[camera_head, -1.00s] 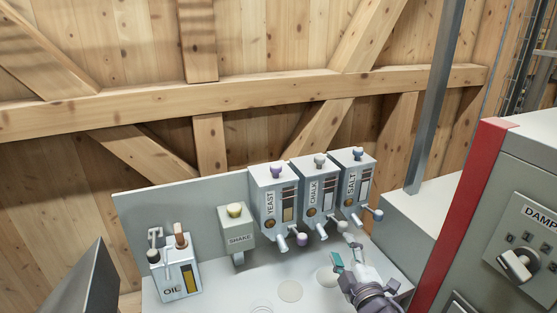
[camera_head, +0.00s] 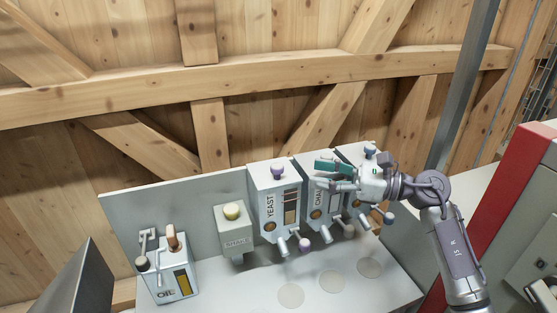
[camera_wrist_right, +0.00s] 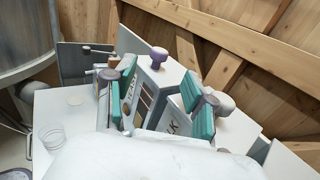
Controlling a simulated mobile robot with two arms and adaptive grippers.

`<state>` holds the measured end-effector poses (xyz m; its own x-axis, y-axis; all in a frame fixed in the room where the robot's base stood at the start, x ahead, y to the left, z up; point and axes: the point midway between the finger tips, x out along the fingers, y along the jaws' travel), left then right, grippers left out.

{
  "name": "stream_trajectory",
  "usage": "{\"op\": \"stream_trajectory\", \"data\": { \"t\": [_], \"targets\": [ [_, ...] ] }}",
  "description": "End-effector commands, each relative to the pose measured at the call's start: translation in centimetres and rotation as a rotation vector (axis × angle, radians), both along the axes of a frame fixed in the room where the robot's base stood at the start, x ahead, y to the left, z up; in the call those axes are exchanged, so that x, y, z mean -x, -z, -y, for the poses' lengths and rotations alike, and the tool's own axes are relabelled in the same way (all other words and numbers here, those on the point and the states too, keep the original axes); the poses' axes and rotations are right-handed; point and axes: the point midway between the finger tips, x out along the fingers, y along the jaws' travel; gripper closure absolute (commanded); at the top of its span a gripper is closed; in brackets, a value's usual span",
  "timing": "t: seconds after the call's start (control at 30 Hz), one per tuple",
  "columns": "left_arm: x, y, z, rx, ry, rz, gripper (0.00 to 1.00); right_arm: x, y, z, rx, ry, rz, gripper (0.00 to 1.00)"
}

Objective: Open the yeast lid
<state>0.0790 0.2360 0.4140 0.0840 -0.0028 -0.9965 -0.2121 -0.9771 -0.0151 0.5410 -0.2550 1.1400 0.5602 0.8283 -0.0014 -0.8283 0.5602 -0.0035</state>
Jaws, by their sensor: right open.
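The yeast dispenser (camera_head: 268,212) is a grey box marked YEAST, with a purple knob (camera_head: 277,171) on its closed lid. The same purple knob (camera_wrist_right: 158,57) shows in the right wrist view, beyond and between my fingers. My right gripper (camera_head: 326,174) is open and empty, at lid height in front of the chalk dispenser (camera_head: 313,207), to the right of the yeast knob and apart from it. In the right wrist view its teal finger pads (camera_wrist_right: 160,95) are spread wide. My left gripper is out of view.
The salt dispenser (camera_head: 370,153) stands right of chalk, partly hidden by my right arm. A shake box (camera_head: 233,230) with a yellow knob and an oil can (camera_head: 174,275) are to the left. The counter (camera_head: 325,300) in front is mostly clear. A grey post rises at right.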

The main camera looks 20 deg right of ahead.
Motion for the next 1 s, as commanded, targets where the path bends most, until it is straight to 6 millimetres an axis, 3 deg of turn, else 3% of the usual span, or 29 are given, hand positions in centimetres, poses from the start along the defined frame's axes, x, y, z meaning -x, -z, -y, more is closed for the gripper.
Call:
{"op": "stream_trajectory", "data": {
  "t": [0.2,0.43,0.87,1.0],
  "targets": [
    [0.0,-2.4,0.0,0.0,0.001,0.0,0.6,-2.7,-0.6,-4.1,-0.006,-0.002,-0.001,0.45],
    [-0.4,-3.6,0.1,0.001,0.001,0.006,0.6,-4.7,-0.3,-7.1,-0.006,-0.002,-0.002,0.45],
    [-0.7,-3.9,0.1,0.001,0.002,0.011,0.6,-5.4,0.0,-8.1,-0.003,0.0,-0.001,0.45],
    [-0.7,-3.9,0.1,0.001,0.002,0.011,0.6,-5.4,0.0,-8.0,-0.003,0.0,-0.001,0.64]
  ]
}}
